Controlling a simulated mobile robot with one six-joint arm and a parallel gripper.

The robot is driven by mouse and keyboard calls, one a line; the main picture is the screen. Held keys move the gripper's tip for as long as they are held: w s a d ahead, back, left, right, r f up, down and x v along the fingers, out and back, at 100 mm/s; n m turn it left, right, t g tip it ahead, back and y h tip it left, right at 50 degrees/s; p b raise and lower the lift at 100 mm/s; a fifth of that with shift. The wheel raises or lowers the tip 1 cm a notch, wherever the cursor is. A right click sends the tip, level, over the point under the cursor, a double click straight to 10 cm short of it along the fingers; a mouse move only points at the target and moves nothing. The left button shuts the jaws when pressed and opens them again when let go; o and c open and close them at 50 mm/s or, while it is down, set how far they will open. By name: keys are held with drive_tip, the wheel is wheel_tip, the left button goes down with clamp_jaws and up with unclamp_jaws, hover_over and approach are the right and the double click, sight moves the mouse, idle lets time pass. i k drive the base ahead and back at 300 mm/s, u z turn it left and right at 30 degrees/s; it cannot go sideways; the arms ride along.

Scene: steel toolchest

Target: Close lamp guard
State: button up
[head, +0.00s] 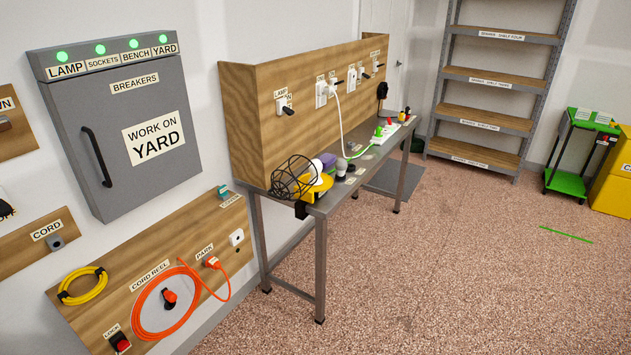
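The lamp guard (291,169), a black wire cage, is at the near left end of the steel bench, against the wooden panel. It joins the yellow lamp body (318,188) and leans out to the left. A pale round part, which looks like the bulb (317,166), shows at the right of the cage rather than clearly inside it. I cannot tell the hinge or latch at this size. My gripper is not in view.
The steel bench (345,187) carries a purple item (327,160), a white socket strip (386,134) and small tools. A grey breaker cabinet (125,125) hangs at left above the orange cord reel (165,298). Speckled floor (450,270) in front of the bench is clear.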

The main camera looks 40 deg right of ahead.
sight(283, 197)
drive_tip(key=z, duration=0.35)
drive_tip(key=k, duration=0.7)
drive_tip(key=z, duration=1)
drive_tip(key=k, duration=0.8)
drive_tip(key=z, duration=0.5)
drive_tip(key=i, duration=2)
drive_tip(key=u, duration=0.8)
drive_tip(key=i, duration=0.8)
drive_tip(key=u, duration=0.35)
